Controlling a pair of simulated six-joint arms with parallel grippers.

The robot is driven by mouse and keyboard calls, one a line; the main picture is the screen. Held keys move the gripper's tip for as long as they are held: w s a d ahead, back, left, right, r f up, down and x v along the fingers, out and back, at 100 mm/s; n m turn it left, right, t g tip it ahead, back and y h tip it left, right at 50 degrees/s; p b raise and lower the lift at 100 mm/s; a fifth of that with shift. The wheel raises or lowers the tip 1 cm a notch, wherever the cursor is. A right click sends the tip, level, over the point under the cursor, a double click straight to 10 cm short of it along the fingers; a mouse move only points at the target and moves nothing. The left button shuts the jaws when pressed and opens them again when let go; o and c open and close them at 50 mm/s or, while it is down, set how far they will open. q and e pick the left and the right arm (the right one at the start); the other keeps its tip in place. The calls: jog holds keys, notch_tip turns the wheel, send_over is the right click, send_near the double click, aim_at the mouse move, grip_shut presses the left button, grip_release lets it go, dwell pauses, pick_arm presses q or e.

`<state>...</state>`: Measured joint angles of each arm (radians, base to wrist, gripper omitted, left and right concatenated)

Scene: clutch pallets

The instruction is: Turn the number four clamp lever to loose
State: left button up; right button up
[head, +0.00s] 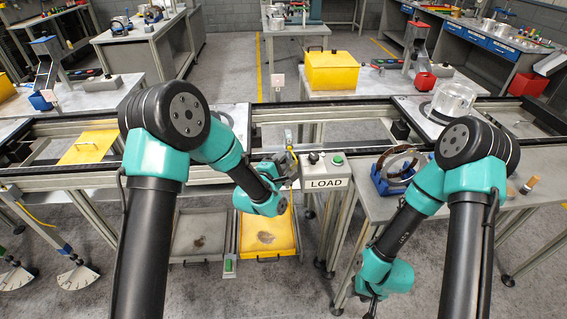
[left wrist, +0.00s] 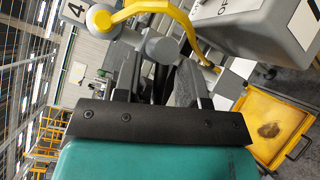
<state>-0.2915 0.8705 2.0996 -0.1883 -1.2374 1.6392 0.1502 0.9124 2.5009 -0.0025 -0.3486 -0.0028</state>
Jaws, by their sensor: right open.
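In the head view the yellow lever (head: 290,137) is small and partly hidden behind my left gripper (head: 287,164). In the left wrist view my left gripper (left wrist: 158,60) has its two dark fingers apart, with the lever's grey hub (left wrist: 161,46) just beyond the tips. I cannot tell whether they touch. My right gripper (head: 368,308) hangs low at the bottom edge of the head view, away from the lever.
A box labelled LOAD (head: 325,183) with a green button stands just right of the left gripper. A yellow tray (head: 268,262) lies below it. A blue fixture with a metal ring (head: 398,165) sits on the right bench. The rail frame runs across behind.

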pick_arm(q)
jog(key=shift+c, duration=0.5)
jog(key=c, duration=0.6)
jog(key=shift+m+g+y, duration=0.4)
jog(key=shift+m, duration=0.2)
jog(key=o, duration=0.7)
jog(key=shift+r, duration=0.1)
jog(key=shift+s, duration=0.1)
